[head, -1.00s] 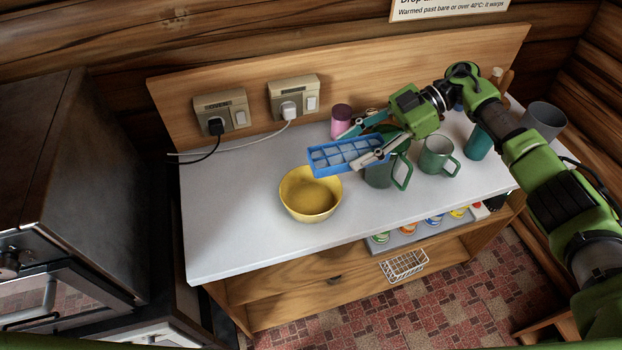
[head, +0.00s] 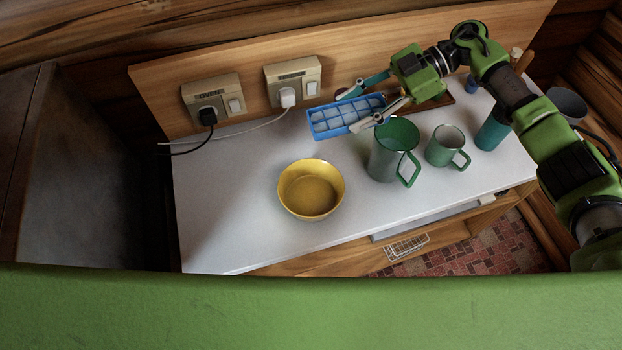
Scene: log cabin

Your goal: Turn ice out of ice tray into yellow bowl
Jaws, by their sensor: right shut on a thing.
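The blue ice tray (head: 312,127) shows in the head view with pale ice cubes in its compartments. My right gripper (head: 354,109) is shut on the tray's right end and holds it about level, its open side up. The yellow bowl (head: 311,203) stands upright on the white counter, and its inside looks empty. The tray is behind the bowl in the picture, near the sockets, not over the bowl's opening. My left gripper is not in view.
A tall green mug (head: 385,164) and a smaller green mug (head: 442,151) stand right of the bowl. A teal cup (head: 492,130) is further right. A white plug (head: 288,97) and cable (head: 245,132) lie behind. Counter left of the bowl is clear.

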